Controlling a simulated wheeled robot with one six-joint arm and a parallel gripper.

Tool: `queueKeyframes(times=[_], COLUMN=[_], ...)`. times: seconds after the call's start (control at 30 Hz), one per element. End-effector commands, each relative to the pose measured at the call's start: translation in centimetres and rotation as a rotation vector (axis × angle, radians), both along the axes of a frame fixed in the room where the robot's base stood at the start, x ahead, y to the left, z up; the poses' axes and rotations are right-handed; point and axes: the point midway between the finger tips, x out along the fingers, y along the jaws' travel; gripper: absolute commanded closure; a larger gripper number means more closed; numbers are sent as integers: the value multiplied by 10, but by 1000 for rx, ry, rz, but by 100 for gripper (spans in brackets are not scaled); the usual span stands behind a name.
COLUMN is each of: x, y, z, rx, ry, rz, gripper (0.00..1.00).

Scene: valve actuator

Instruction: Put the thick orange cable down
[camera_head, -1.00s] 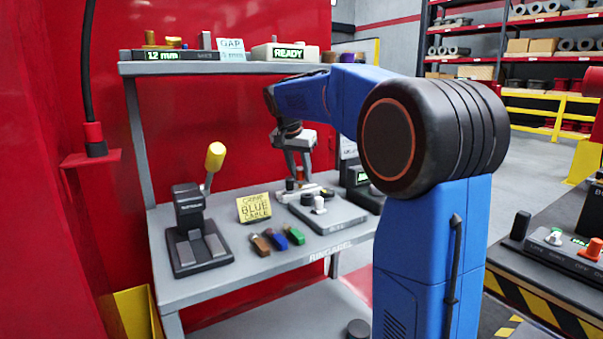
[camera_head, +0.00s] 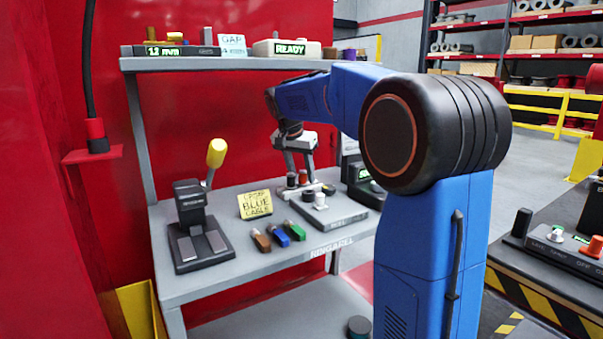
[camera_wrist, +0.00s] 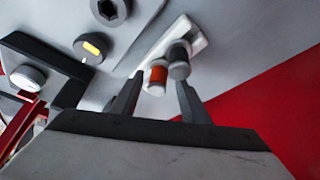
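A short cylinder with an orange band (camera_wrist: 158,77), seemingly the thick orange cable, stands at a white holder (camera_wrist: 196,36) in the wrist view, beside a grey-topped cylinder (camera_wrist: 178,62). My gripper (camera_wrist: 160,80) has its fingers spread, with the orange-banded piece between the tips and visible gaps at both sides. In the head view, my gripper (camera_head: 299,168) points down over the bench, with small brown-orange cylinders (camera_head: 303,177) below and between its fingers. Whether their bases touch the holder is too small to tell.
The grey bench (camera_head: 215,281) carries a lever press (camera_head: 190,225), a yellow note (camera_head: 255,204), brown, blue and green pieces (camera_head: 279,233), and a grey device with knobs (camera_head: 335,212). A shelf (camera_head: 230,66) runs above. The bench's front left is clear.

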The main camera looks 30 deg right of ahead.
Motion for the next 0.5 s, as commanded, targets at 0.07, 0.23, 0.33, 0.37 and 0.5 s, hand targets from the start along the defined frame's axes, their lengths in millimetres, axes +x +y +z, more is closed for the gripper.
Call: queueKeyframes(times=[0.07,0.23,0.33,0.37,0.5], x=[0,0,0,0,0], y=[0,0,0,0,0], z=[0,0,1,2,14], rx=[0,0,0,0,1], ry=[0,0,0,0,-1], rz=[0,0,0,0,-1], gripper=[51,51,51,51,51])
